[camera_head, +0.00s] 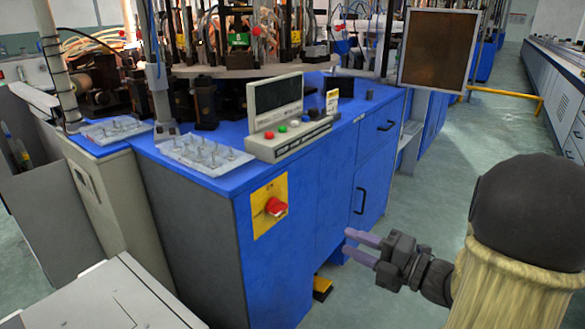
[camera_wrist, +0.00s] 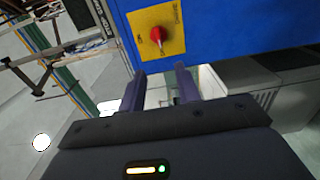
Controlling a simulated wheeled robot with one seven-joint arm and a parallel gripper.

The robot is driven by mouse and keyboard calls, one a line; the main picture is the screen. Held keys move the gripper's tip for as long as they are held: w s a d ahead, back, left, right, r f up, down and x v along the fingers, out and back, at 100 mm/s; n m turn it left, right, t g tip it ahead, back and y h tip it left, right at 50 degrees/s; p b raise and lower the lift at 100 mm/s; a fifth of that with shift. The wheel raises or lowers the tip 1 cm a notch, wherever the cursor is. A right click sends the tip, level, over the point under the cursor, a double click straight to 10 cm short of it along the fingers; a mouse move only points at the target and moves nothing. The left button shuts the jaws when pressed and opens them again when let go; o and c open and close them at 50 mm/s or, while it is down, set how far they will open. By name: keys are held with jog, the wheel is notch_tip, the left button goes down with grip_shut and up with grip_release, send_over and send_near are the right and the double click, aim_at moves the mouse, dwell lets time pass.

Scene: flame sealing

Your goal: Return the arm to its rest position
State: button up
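My gripper (camera_head: 354,245) is at the lower right of the head view, in front of the blue machine cabinet (camera_head: 330,190). Its two purple fingers point left and stand apart with nothing seen between them. In the wrist view my gripper (camera_wrist: 160,82) also shows two spread, empty fingers. Above them in that view is the red knob (camera_wrist: 157,35) on its yellow plate (camera_wrist: 174,43). In the head view the same red knob (camera_head: 276,206) is on the cabinet's front face, to the left of the fingertips and apart from them.
A control box with a screen (camera_head: 276,97) and two clear trays with upright pins (camera_head: 205,153) sit on the blue top. A grey-white box (camera_head: 100,300) stands at the lower left. A dark panel (camera_head: 438,50) hangs at upper right. The green floor (camera_head: 480,140) is open on the right.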

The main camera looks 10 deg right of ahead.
jog(key=w+d+m+g+h+p, duration=0.1)
jog(key=w+m+h+p, duration=0.2)
jog(key=m+h, duration=0.35)
jog(key=w+d+m+h+p, duration=0.1)
jog(key=w+m+h+p, duration=0.3)
jog(key=m, duration=0.4)
jog(key=s+a+m+g+h+p, duration=0.1)
jog(key=s+a+m+g+p, duration=0.25)
jog(key=s+m+g, duration=0.35)
jog(key=s+a+m+g+h+p, duration=0.1)
jog(key=s+a+m+g+p, duration=0.2)
jog(key=s+m, duration=0.45)
notch_tip(320, 180, up, 36)
jog(key=s+n+p, duration=0.1)
jog(key=n+p, duration=0.1)
jog(key=p, duration=3.5)
jog(key=shift+a+r+t, duration=0.15)
jog(key=shift+a+t, duration=0.2)
jog(key=shift+t, duration=0.05)
jog(key=shift+o, duration=0.5)
